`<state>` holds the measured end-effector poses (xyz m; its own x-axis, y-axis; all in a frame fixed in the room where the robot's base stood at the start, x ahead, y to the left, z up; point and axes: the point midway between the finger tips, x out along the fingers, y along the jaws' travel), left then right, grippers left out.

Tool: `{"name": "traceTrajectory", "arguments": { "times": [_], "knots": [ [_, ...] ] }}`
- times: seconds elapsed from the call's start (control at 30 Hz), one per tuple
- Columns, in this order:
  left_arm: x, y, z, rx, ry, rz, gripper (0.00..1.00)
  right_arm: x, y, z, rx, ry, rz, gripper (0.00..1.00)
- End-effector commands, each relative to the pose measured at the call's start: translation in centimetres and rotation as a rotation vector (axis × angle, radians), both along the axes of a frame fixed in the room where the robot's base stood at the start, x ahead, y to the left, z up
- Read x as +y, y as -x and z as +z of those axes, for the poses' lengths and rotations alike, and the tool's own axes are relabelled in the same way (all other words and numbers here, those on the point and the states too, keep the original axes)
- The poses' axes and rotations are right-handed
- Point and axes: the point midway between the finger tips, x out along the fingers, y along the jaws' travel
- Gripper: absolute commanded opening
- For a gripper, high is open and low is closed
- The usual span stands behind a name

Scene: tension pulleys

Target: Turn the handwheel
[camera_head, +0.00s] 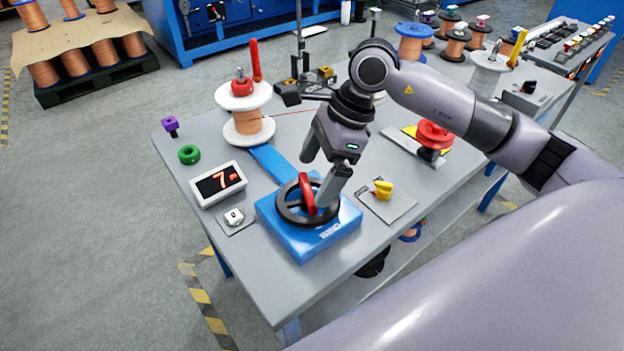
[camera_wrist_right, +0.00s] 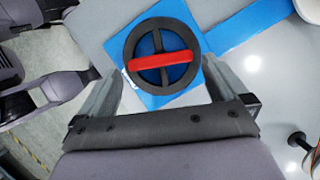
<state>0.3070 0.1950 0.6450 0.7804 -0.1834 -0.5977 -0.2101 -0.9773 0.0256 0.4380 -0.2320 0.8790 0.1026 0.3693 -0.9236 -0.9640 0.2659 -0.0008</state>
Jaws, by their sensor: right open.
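The handwheel (camera_head: 293,207) is a dark ring with spokes on a blue base (camera_head: 335,230) near the front of the grey table. A red bar (camera_head: 306,192) lies across it. In the right wrist view the handwheel (camera_wrist_right: 126,78) sits ahead, with its red bar (camera_wrist_right: 162,61) running across the picture between the fingers. My right gripper (camera_head: 325,178) is open over the wheel, its fingers on either side of it. Whether a finger touches the wheel cannot be told.
A display (camera_head: 218,184) reading 7 stands left of the base, with a small white knob (camera_head: 234,216) in front. A copper spool (camera_head: 247,122) stands behind. A yellow knob (camera_head: 383,190) on a plate is to the right. A green ring (camera_head: 189,154) lies at the left edge.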

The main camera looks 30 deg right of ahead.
Motion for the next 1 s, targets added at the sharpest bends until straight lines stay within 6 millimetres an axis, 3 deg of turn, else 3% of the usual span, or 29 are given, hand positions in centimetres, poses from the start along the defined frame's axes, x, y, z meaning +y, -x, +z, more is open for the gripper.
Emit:
{"name": "traceTrajectory", "arguments": {
  "times": [0.1,0.3,1.0],
  "knots": [
    [0.1,0.0,0.0,0.0,-0.001,0.001,0.58,-0.8,0.2,1.9,-0.003,0.001,0.0,1.0],
    [0.1,0.0,-0.1,0.0,-0.001,0.002,0.58,-1.4,0.4,3.5,-0.001,0.0,0.001,1.0],
    [0.1,-0.2,0.1,-0.004,-0.001,0.001,0.58,-1.4,0.4,3.6,0.001,0.0,0.0,1.0]
  ]
}}
